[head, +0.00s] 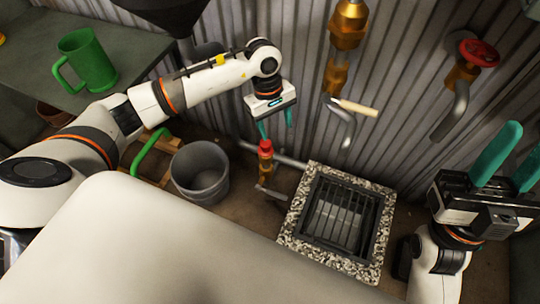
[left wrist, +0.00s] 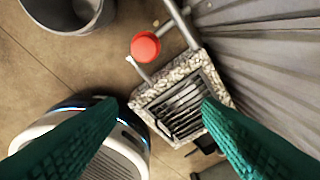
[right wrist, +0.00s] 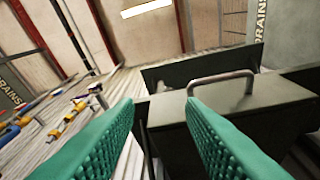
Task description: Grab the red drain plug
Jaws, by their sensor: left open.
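The red drain plug (head: 265,147) tops a short brass fitting on a pipe near the floor, left of the drain grate. It also shows as a round red cap in the left wrist view (left wrist: 145,46). My left gripper (head: 276,126) points down just above the plug, open. In the left wrist view the plug lies beyond the fingertips, toward the top of the picture, and nothing is between the fingers. My right gripper (head: 510,158) is raised at the right, far from the plug. Its fingers (right wrist: 162,104) stand apart and empty.
A grey bucket (head: 200,172) stands left of the plug. The grate (head: 341,216) in its speckled frame lies to the right. A corrugated wall (head: 300,60) with brass valves rises behind. A green jug (head: 85,60) stands on a bench at the upper left.

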